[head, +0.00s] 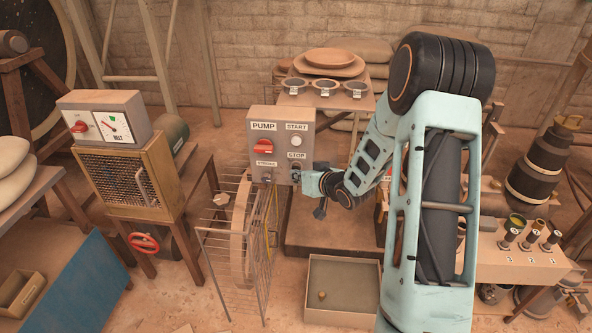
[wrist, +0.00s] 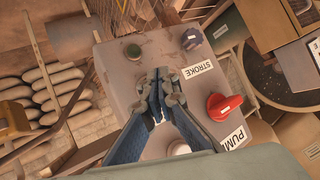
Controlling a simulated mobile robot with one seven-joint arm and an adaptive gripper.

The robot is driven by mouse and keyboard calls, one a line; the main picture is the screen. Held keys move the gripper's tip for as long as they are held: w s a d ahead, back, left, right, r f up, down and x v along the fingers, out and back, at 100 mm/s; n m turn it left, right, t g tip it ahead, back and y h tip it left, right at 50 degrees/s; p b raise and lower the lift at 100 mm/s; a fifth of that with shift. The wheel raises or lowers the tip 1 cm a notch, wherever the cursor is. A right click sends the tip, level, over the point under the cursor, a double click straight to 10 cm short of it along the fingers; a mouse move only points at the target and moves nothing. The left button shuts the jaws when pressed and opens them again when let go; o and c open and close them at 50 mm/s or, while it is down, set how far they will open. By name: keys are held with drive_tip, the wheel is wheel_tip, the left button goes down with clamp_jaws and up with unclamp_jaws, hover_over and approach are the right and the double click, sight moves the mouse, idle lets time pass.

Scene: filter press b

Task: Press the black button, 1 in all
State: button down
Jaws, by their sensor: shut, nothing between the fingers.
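The grey pump control box (head: 255,119) stands in the middle of the head view, with PUMP, START and STOP labels. My gripper (head: 301,178) is at its lower right, just under the STOP label (head: 297,155). In the wrist view my gripper (wrist: 162,84) is shut and empty, its fingertips over the box face (wrist: 118,82). The black button is not clearly seen; the fingertips cover the spot below the STOP label. I cannot tell whether they touch it.
The box also carries a red knob (wrist: 222,106), a white START button (head: 296,141), a dark knob (wrist: 191,39) and a dark green button (wrist: 133,52). A wire rack (head: 222,244) stands below left; an open tray (head: 343,259) lies below.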

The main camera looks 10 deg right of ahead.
drive_tip(key=shift+s+a, duration=0.1)
drive_tip(key=shift+s, duration=0.25)
drive_tip(key=shift+s+a+b, duration=0.2)
drive_tip(key=shift+s+a, duration=0.05)
drive_tip(key=shift+s, duration=0.55)
drive_tip(key=shift+s+a+b, duration=0.25)
drive_tip(key=shift+s+a, duration=0.05)
drive_tip(key=shift+s, duration=0.5)
drive_tip(key=shift+s+a+b, duration=0.2)
drive_tip(key=shift+s+a, duration=0.05)
drive_tip(key=shift+s, duration=0.55)
